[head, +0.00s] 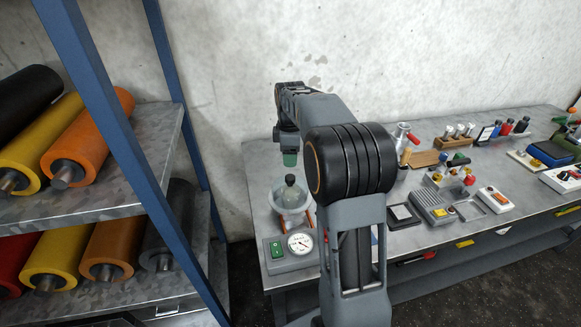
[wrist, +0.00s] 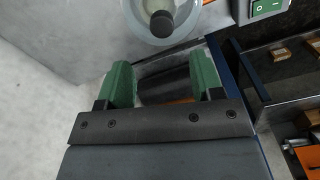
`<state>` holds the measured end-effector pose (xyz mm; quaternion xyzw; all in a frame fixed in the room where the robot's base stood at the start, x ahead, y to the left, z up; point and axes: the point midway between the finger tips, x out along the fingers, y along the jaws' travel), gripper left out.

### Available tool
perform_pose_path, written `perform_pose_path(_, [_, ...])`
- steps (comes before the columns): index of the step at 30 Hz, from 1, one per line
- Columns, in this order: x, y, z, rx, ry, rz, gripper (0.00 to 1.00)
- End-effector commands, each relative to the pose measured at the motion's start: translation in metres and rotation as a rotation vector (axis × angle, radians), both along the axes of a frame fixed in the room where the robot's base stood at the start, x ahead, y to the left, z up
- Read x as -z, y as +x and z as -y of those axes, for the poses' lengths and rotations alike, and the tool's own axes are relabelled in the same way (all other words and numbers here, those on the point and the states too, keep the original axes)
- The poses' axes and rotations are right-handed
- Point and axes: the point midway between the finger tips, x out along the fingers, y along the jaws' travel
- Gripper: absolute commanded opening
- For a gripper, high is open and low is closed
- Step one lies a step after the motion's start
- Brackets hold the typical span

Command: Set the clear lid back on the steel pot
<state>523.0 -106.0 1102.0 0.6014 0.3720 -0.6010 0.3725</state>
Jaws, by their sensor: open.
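The knob also shows at the top of the wrist view (wrist: 161,24). My gripper (head: 289,159) is above the knob in the head view, apart from it. In the wrist view its green fingers (wrist: 162,84) are wide apart with nothing held, and the knob lies beyond them. I cannot make out the steel pot for certain; my arm hides part of the table.
A gauge (head: 300,243) and a green switch (head: 277,249) stand in front of the bowl. A blue-framed rack (head: 100,100) with coloured rollers is close on the left.

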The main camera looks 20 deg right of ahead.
Motion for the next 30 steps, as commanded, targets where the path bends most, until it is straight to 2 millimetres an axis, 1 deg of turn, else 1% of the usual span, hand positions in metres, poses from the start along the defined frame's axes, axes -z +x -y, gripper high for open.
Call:
perform_pose_path(1, [-0.008,0.000,0.000,0.000,0.000,0.003,0.60])
perform_pose_path(3, [-0.017,0.000,0.000,0.000,0.000,0.001,0.60])
perform_pose_path(8, [-0.031,-0.001,-0.001,0.003,0.000,0.002,0.60])
perform_pose_path(11, [-0.038,-0.007,-0.006,0.036,-0.003,0.014,0.60])
perform_pose_path(14, [-0.047,-0.024,-0.018,0.120,-0.007,0.045,0.60])
perform_pose_path(17, [-0.053,-0.050,-0.036,0.253,-0.005,0.091,0.60])
perform_pose_path(21, [-0.053,-0.096,-0.061,0.475,0.019,0.168,0.60])
perform_pose_path(23, [-0.050,-0.115,-0.070,0.566,0.034,0.199,0.60])
perform_pose_path(24, [-0.047,-0.128,-0.075,0.627,0.048,0.218,0.60])
perform_pose_path(27, [-0.037,-0.157,-0.086,0.764,0.084,0.259,0.60])
perform_pose_path(30, [-0.026,-0.180,-0.095,0.880,0.122,0.292,0.60])
